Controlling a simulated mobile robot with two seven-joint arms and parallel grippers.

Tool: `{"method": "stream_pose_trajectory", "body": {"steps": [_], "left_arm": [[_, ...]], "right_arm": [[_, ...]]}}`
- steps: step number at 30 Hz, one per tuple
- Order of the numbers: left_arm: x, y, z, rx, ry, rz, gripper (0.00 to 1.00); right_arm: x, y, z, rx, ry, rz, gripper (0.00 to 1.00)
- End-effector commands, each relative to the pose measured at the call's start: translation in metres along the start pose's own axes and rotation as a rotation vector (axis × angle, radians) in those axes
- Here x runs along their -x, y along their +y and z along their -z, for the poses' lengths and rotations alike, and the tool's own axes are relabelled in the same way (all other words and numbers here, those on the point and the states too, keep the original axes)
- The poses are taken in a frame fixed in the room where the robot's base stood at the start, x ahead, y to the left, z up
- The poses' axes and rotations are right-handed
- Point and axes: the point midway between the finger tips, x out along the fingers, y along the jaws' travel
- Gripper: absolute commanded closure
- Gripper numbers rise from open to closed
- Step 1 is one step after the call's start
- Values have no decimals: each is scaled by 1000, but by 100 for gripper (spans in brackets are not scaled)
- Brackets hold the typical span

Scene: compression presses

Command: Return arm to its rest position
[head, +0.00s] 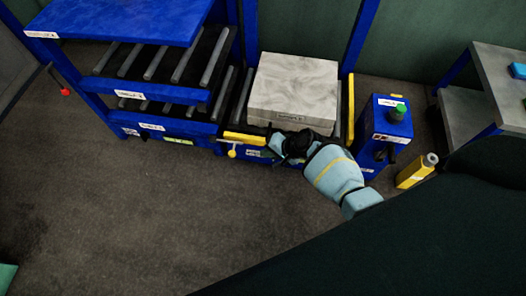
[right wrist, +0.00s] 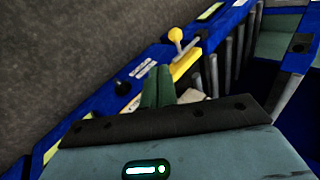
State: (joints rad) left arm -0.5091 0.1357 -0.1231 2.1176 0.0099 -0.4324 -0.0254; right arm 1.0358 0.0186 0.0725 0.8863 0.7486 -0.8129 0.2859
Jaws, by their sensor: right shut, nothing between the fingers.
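My right arm reaches from the lower right in the head view, and its gripper (head: 274,148) is in front of the blue press frame, just below the grey block (head: 294,86). In the right wrist view the two green fingers (right wrist: 158,88) are together, with nothing between them. My left gripper is in neither view.
The grey block rests on rollers in the blue frame. A blue box with a green button (head: 397,113) stands right of it, beside a yellow block (head: 416,171). A blue roller rack (head: 150,70) is at the left and a grey table (head: 500,85) at the far right. The floor in front is clear.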

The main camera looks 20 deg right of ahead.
Motion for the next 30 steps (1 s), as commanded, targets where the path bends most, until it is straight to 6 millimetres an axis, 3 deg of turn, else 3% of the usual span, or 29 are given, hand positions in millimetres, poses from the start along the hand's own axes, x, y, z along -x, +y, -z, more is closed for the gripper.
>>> {"method": "stream_pose_trajectory", "body": {"steps": [21, 23, 26, 30], "left_arm": [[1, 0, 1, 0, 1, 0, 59], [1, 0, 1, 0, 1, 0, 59], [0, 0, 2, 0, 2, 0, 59], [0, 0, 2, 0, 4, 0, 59]], "right_arm": [[2, 6, -2, 4, 1, -6, 100], [3, 15, -7, 16, 6, -19, 100], [8, 46, -22, 59, 20, -59, 100], [23, 104, -57, 162, 45, -138, 100]]}}
